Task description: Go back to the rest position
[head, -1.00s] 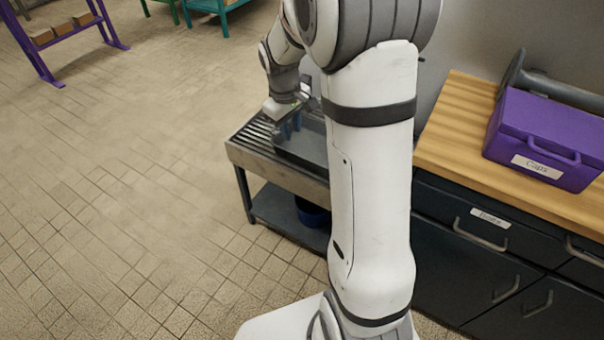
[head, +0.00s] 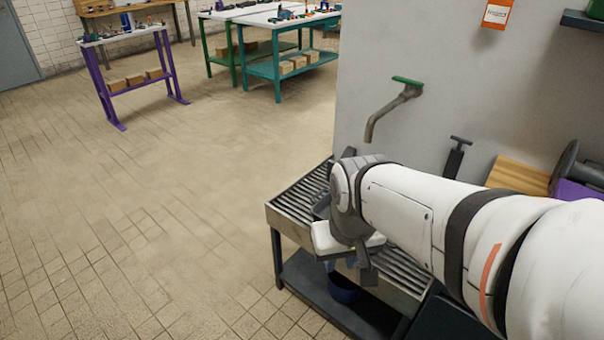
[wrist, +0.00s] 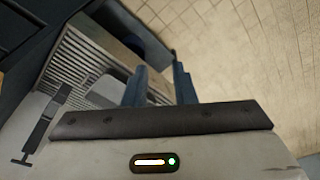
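My gripper (wrist: 159,82) shows in the wrist view with its two blue-grey fingers apart and nothing visible between them. In the head view it hangs above the slatted metal bench (head: 290,212), partly hidden by my own arm. The bench also shows in the wrist view, beyond the fingers. My arm reaches in from the lower right in the head view and hides part of the bench top.
A wall pipe with a green handle (head: 392,98) juts out above the bench. A dark T-handled thing (head: 456,156) stands behind my arm. A blue bowl (head: 343,289) sits on the bench's lower shelf. The tiled floor (head: 150,220) to the left is clear.

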